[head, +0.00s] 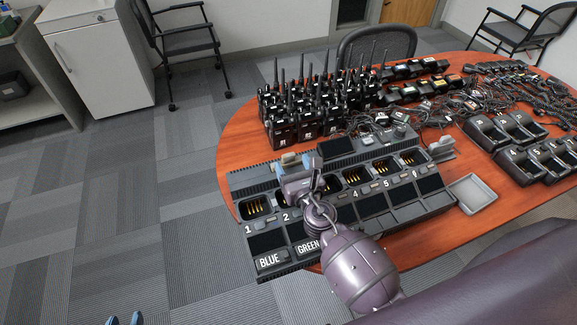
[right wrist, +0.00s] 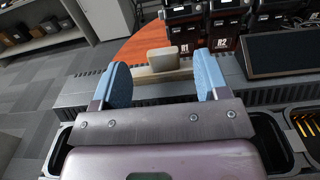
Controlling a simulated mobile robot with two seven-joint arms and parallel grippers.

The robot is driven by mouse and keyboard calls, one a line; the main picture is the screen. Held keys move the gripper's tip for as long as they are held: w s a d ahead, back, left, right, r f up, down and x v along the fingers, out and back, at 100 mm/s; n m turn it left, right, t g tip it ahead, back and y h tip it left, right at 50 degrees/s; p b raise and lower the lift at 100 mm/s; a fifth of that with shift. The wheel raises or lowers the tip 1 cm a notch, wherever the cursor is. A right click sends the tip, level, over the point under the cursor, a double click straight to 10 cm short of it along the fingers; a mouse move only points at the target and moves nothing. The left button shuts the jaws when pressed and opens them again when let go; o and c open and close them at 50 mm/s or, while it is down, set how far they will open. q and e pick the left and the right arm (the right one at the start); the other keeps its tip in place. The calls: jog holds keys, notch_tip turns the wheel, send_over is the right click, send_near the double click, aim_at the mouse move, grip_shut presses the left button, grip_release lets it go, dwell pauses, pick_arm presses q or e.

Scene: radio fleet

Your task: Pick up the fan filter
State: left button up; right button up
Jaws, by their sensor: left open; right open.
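My right gripper (head: 297,164) is open above the back left of the large dark charger. A small beige-grey block (head: 289,158) stands at the charger's back edge. In the right wrist view this block (right wrist: 163,59) shows in the gap between the blue fingertips (right wrist: 162,78), near their far ends, and is not clamped. It may be the fan filter; I cannot tell for certain. A similar grey piece (head: 441,149) sits at the charger's back right corner. My left gripper (head: 125,321) is open and empty over the floor, only its blue tips showing at the bottom edge.
The charger (head: 267,241) has numbered slots and lies at the front of the round wooden table (head: 233,143). Several upright radios (head: 308,120) stand behind it. A shallow grey square tray (head: 471,192) lies at its right. Cables and small chargers crowd the right side.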

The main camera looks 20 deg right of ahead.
aim_at(288, 154)
jog(key=shift+w+f, duration=0.15)
jog(key=shift+w, duration=2)
jog(key=c, duration=1)
